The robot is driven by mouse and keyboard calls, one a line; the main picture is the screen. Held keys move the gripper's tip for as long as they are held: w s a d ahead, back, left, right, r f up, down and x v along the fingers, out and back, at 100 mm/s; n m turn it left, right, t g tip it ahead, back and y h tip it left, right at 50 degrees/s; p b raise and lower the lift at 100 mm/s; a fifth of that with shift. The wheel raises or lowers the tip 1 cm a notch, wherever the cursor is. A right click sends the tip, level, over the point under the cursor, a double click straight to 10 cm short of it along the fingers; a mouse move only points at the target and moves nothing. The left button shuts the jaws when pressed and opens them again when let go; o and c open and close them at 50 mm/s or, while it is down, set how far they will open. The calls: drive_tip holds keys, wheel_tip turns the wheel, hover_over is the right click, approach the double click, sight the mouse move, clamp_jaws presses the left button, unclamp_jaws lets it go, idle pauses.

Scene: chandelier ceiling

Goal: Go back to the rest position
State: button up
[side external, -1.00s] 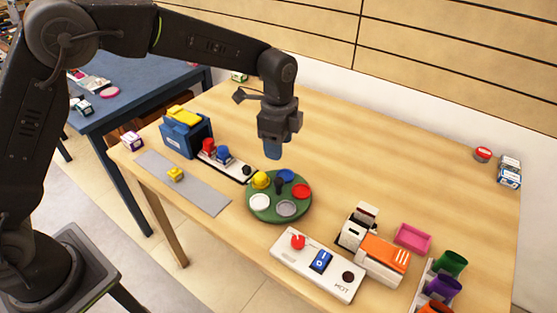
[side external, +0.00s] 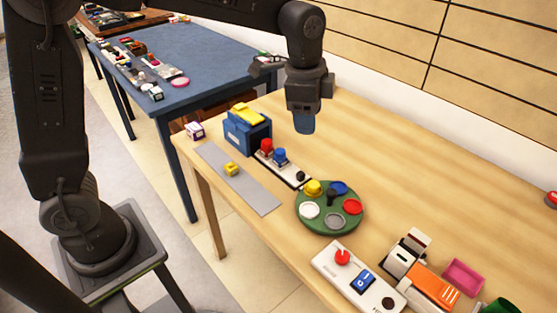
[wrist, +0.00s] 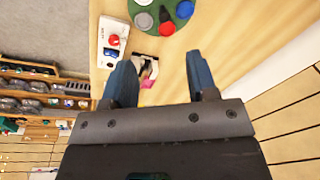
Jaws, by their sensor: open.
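My gripper (side external: 304,124) hangs above the back part of the wooden table (side external: 400,175), clear of everything on it. In the wrist view its two blue fingers (wrist: 161,84) are spread apart with nothing held between them. The round green tray (side external: 329,226) with coloured discs stands on the table below and in front of my gripper. It also shows at the top of the wrist view (wrist: 151,7).
A blue box with a yellow top (side external: 246,129), a button strip (side external: 283,164) and a grey mat (side external: 238,180) lie to the left. A white switch panel (side external: 352,276), an orange-and-white device (side external: 425,280) and a pink tray (side external: 463,277) are at front right. A panelled wall (side external: 480,60) stands behind.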

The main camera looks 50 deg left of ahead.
drive_tip(key=s+a+r+n+t, duration=0.1)
drive_tip(key=s+a+n, duration=0.3)
drive_tip(key=s, duration=0.6)
drive_tip(key=s+a+r+n+t, duration=0.1)
drive_tip(key=s+a+n+t, duration=0.2)
drive_tip(key=s+n, duration=0.4)
drive_tip(key=s+a, duration=0.1)
drive_tip(key=s, duration=0.3)
drive_tip(key=shift+s+r, duration=0.15)
drive_tip(key=shift+r, duration=0.1)
